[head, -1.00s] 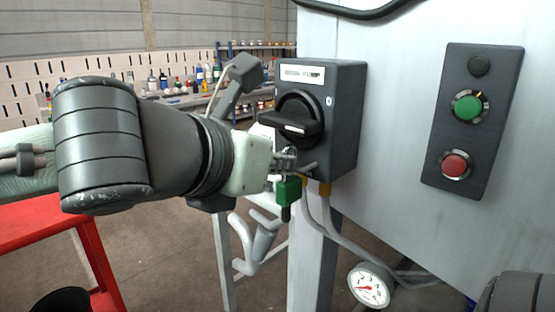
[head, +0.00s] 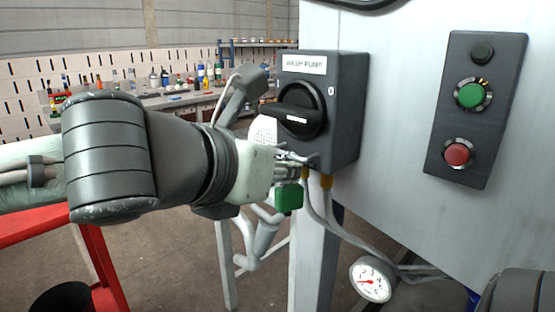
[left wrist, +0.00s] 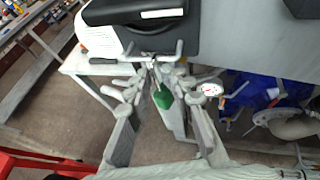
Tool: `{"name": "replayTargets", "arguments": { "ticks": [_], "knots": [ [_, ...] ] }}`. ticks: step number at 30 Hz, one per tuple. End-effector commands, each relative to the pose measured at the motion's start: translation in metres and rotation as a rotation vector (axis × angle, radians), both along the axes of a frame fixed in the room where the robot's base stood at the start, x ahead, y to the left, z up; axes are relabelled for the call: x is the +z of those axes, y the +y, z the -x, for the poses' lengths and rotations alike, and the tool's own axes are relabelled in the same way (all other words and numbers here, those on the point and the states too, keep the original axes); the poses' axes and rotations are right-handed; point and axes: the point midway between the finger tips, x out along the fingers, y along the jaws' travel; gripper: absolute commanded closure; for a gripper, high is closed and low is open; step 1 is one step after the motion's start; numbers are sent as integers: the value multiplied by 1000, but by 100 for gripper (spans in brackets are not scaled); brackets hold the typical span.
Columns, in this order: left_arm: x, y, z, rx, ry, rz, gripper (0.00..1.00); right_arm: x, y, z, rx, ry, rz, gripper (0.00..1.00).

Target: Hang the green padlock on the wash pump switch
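The wash pump switch (head: 345,105) is a dark grey box with a black rotary handle and a "WASH PUMP" label, fixed to the panel's left edge. My left gripper (head: 290,165) is just below the handle, close to the box's lower front. The green padlock (head: 289,197) hangs under its fingertips. In the left wrist view the fingers (left wrist: 153,77) converge on the padlock's shackle, and the green body (left wrist: 163,98) hangs tilted beyond them. A thin grey bar of the switch (left wrist: 155,55) is close to the shackle. I cannot tell whether the shackle is around it. My right gripper is out of view.
A control plate with a green button (head: 473,95) and a red button (head: 458,153) is to the right. Cables run below the switch towards a pressure gauge (head: 370,281). A red stand (head: 95,255) is at lower left, and a bottle-laden bench stands behind.

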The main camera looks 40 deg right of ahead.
Motion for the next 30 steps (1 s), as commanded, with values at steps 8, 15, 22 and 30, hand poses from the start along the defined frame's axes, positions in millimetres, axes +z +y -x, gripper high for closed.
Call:
{"name": "replayTargets", "arguments": {
  "ticks": [8,15,22,30],
  "knots": [
    [2,0,-2,2,-4,4,71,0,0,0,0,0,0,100],
    [11,15,3,3,-8,8,71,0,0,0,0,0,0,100],
    [25,46,16,3,-7,6,71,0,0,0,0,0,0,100],
    [33,66,25,2,-5,4,71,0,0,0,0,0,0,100]
  ]
}}
